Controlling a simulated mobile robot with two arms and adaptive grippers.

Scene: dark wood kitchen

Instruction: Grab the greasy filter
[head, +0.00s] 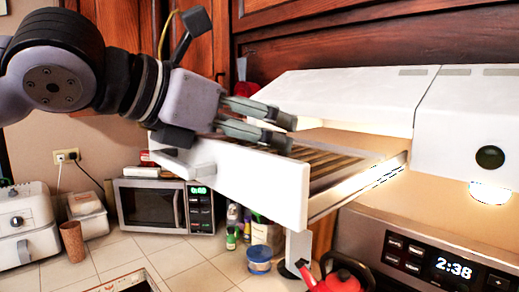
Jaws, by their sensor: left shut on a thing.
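The greasy filter (331,163) is a brown, striped panel. It lies in the white pull-out drawer (255,185) that juts from under the range hood. My left gripper (291,134) reaches in from the left above the drawer front. Its two grey fingers are shut on the filter at its left end. The fingers and the drawer front hide the contact and part of the filter. My right gripper is not in view.
The white hood (350,95) hangs at the upper right, with a lit lamp. A microwave (160,205), a white appliance (25,225), a brown cup (73,241) and several bottles stand on the tiled counter. A red kettle (338,281) sits below the drawer.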

